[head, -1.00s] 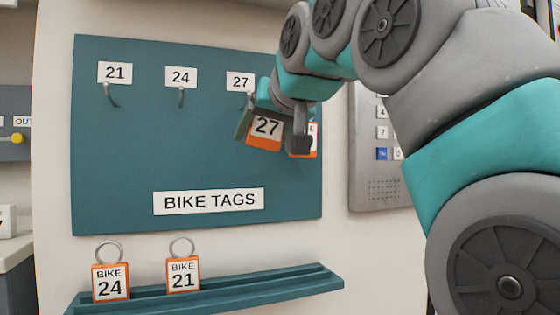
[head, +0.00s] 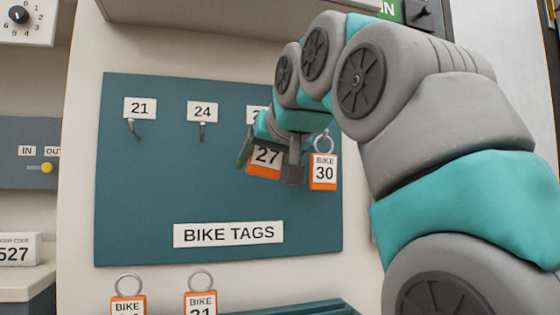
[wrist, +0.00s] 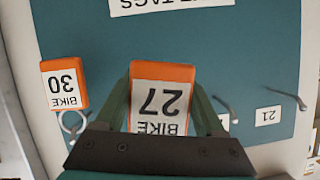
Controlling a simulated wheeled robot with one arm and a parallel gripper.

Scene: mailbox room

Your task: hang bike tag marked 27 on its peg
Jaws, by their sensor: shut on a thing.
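My gripper (head: 268,162) is shut on the orange and white bike tag marked 27 (head: 266,158), just in front of the teal board. In the wrist view the tag (wrist: 160,98) sits between the two fingers, upside down in the picture; its ring is hidden by the gripper. The label 27 (head: 256,114) on the board is mostly covered by my gripper, and the peg below it is hidden. I cannot tell whether the tag's ring touches that peg.
Bike tag 30 (head: 323,172) hangs close on the right of my gripper. The 24 peg (head: 202,131) and 21 peg (head: 134,129) are empty. Tags 24 (head: 128,305) and 21 (head: 200,303) stand at the shelf (head: 290,308) below.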

